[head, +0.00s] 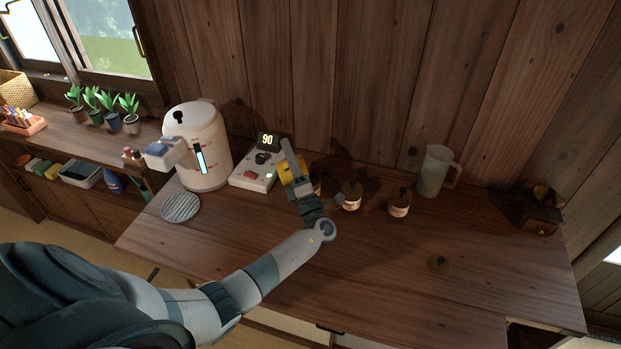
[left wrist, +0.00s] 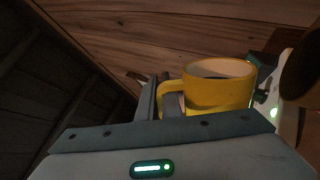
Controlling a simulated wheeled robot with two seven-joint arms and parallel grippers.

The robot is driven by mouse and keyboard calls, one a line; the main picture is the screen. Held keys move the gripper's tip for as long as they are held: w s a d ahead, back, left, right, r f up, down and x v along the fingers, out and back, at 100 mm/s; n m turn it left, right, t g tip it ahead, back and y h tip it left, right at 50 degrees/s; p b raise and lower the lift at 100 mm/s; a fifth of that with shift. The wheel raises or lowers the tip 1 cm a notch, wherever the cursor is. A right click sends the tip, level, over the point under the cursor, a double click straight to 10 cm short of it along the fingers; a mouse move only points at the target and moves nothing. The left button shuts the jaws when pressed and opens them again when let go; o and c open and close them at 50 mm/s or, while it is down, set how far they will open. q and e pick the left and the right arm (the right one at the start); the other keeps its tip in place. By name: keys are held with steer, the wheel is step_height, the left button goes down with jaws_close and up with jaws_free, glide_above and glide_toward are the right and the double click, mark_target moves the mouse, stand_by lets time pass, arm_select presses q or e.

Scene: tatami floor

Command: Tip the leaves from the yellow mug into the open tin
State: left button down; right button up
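The yellow mug (left wrist: 215,90) is in the left wrist view, its rim at the top and its handle toward the fingers. In the head view a yellow strip of the mug (head: 288,172) shows behind my left gripper (head: 296,172). The gripper appears shut on the mug's handle, beside the kettle's control unit. Leaves inside the mug cannot be made out. Which tin is open is unclear. My right gripper is not in view.
A white water boiler (head: 203,150) and a grey unit reading 90 (head: 254,170) stand left of the gripper. A round grey rack (head: 180,207) lies in front.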

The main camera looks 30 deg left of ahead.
arm_select(q)
steer(key=shift+w+d+r+m+t+h+p, duration=0.35)
steer(key=shift+w+m+t+p, duration=0.2)
steer(key=shift+m, duration=0.25)
steer(key=shift+w+d+r+m+t+h+p, duration=0.15)
steer(key=shift+d+m+t+h+p, duration=0.1)
steer(key=shift+m+p, duration=0.2)
steer(key=shift+w+d+m+t+h+p, duration=0.1)
steer(key=shift+m+t+p, duration=0.15)
steer(key=shift+m, duration=0.3)
steer(key=shift+w+d+r+m+t+h+p, duration=0.1)
steer(key=shift+w+d+m+t+h+p, duration=0.25)
steer(key=shift+m+p, duration=0.35)
steer(key=shift+w+d+r+m+t+h+p, duration=0.1)
steer(key=shift+w+d+m+t+h+p, duration=0.2)
steer(key=shift+m, duration=0.6)
steer(key=shift+w+d+r+m+t+h+p, duration=0.1)
steer(key=shift+w+d+m+t+h+p, duration=0.2)
steer(key=shift+m+h+p, duration=0.35)
steer(key=shift+w+d+m+t+h+p, duration=0.2)
steer(key=shift+w+m+t+h+p, duration=0.2)
steer(key=shift+m, duration=0.45)
steer(key=shift+w+d+f+m+t+h+p, duration=0.1)
steer(key=shift+w+d+m+t+h+p, duration=0.4)
steer(key=shift+m, duration=0.65)
steer(key=shift+w+d+f+m+t+h+p, duration=0.15)
steer(key=shift+w+d+m+h+p, duration=0.3)
steer(key=shift+m+h+p, duration=0.6)
